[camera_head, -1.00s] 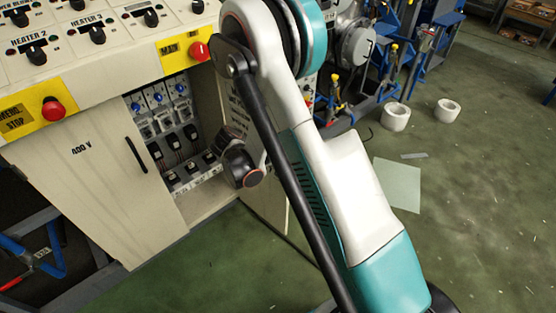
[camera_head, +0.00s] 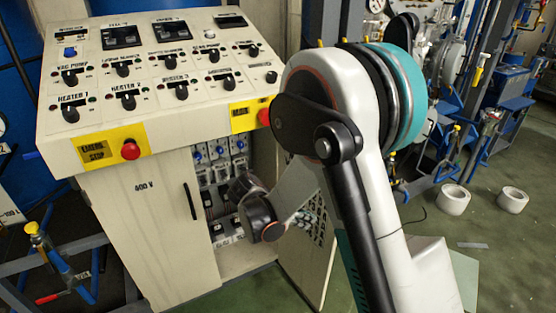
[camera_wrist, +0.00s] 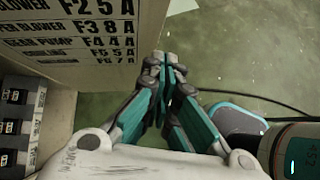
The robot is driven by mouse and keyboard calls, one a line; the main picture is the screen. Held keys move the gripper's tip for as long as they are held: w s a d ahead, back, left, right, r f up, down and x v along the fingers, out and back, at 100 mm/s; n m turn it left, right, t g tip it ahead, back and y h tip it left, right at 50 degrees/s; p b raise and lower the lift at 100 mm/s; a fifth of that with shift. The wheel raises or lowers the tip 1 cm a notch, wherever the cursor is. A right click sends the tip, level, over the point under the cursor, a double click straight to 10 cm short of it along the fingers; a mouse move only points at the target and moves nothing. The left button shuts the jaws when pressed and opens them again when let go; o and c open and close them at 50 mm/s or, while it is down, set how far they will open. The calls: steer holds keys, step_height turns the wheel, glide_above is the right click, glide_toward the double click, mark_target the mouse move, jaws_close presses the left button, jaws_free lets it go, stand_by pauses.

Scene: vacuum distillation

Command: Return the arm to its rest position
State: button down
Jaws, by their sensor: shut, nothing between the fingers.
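My gripper (camera_wrist: 162,75) shows in the wrist view with its teal and grey fingers together and nothing between them. It points down past the inner face of the open cabinet door (camera_wrist: 85,40), which carries a printed fuse list. In the head view my arm stands in front of the cabinet's right side. Its black wrist part is near the open fuse compartment (camera_head: 222,165). The fingers are hidden in the head view.
The control cabinet (camera_head: 145,235) has rows of black knobs and red stop buttons (camera_head: 130,149). Its open door (camera_head: 308,240) stands close to my arm. Two white rings (camera_head: 453,199) lie on the green floor at right. A dark cable (camera_wrist: 250,98) crosses the floor.

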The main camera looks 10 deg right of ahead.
steer(key=s+d+r+m+t+y, duration=0.1)
steer(key=s+r+m+y, duration=0.1)
steer(key=s+r+m, duration=0.3)
steer(key=s+d+r+m+t+y, duration=0.1)
steer(key=s+r+m+y, duration=0.15)
steer(key=r, duration=0.55)
steer(key=s+r+m+t+y, duration=0.1)
steer(key=s+r+m+y, duration=0.1)
steer(key=s+m, duration=0.4)
steer(key=s+a+r+m+t+y, duration=0.1)
steer(key=s+r+m+t+y, duration=0.1)
steer(key=s+m, duration=0.4)
steer(key=shift+s+r+m, duration=0.35)
steer(key=shift+s+r, duration=0.5)
steer(key=shift+s, duration=0.7)
steer(key=shift+a, duration=0.1)
